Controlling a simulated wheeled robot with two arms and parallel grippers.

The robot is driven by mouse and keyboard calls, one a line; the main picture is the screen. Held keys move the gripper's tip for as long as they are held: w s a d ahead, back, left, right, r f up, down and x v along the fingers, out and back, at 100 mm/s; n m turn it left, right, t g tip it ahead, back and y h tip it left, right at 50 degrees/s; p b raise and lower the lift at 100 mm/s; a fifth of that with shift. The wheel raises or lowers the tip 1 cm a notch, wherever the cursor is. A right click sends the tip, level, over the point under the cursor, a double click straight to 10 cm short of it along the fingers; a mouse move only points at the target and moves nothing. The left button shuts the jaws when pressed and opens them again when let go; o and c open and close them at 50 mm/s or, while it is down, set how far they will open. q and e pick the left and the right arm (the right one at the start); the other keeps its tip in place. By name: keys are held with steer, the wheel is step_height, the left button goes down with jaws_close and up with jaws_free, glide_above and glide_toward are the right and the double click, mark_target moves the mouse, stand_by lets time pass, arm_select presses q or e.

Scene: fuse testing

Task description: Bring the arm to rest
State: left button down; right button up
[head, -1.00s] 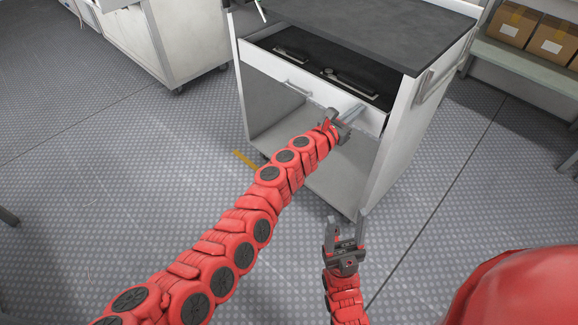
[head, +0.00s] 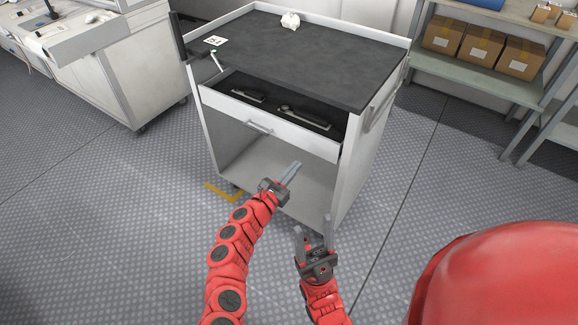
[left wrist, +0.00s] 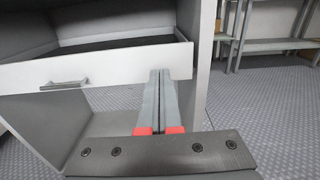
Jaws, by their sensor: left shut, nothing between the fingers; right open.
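My left gripper (head: 291,173) is shut and empty, in front of the open lower bay of a white cart (head: 342,190). Its two fingers lie together in the left wrist view (left wrist: 160,98), below and before the drawer front. My right gripper (head: 314,236) is open and empty, lower and to the right of the left one, with its fingers pointing up. The cart's drawer (head: 270,125) stands partly open and shows its handle (head: 258,127); neither gripper touches this handle.
Dark tools (head: 305,118) lie in the drawer. Shelves with cardboard boxes (head: 483,58) stand at the right, a white bench (head: 100,60) at the left. Floor around the cart is clear.

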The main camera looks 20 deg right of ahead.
arm_select(q)
steer(key=shift+p+v, duration=0.5)
steer(key=shift+v, duration=0.7)
